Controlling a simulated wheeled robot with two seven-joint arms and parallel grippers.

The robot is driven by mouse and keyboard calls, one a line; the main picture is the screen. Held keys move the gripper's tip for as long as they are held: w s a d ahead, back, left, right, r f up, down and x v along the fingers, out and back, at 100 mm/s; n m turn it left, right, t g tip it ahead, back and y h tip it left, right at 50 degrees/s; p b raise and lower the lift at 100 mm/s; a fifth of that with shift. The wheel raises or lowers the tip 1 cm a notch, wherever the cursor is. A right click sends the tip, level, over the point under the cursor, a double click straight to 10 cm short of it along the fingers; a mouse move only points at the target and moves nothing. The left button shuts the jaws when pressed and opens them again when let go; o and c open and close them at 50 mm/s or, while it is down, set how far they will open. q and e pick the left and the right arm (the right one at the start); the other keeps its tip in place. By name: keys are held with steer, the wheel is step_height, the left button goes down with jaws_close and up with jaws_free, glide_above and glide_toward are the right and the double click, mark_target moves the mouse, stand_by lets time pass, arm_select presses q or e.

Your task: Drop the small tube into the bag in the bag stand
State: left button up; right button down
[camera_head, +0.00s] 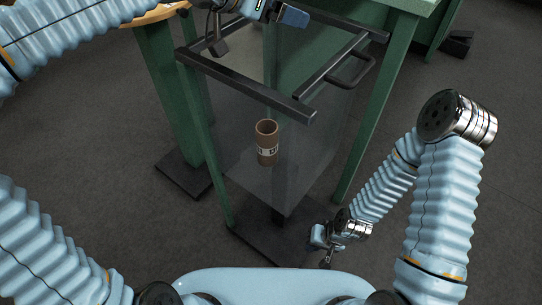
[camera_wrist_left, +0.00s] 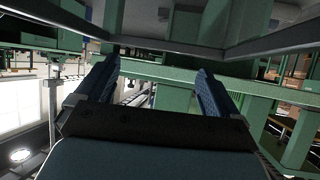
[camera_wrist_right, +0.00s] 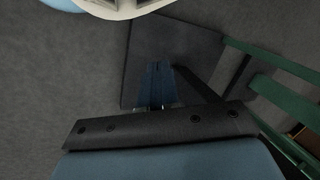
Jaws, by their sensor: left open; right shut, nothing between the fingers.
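The small tube (camera_head: 267,148) is brown with a pale printed band and an open top. It stands about upright and shows through the clear bag (camera_head: 240,110), seemingly inside it near the bottom. The bag hangs from the dark square frame of the bag stand (camera_head: 250,90). My left gripper (camera_head: 254,28) is above the far side of the frame, with its fingers spread and empty; the blue fingers also show apart in the left wrist view (camera_wrist_left: 155,88). My right gripper (camera_head: 325,260) is low beside the stand's base, and its fingers are together in the right wrist view (camera_wrist_right: 158,85).
The stand has a dark floor plate (camera_head: 270,243) and a handle (camera_head: 352,70) on its right side. Green table legs (camera_head: 385,95) stand close by on both sides. A wooden top (camera_head: 155,14) is at the upper left. Grey floor is open at the right.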

arm_select(q)
steer(key=b+v, duration=0.4)
steer(key=v, duration=0.9)
steer(key=shift+s+a, duration=0.25)
steer(key=shift+r, duration=0.15)
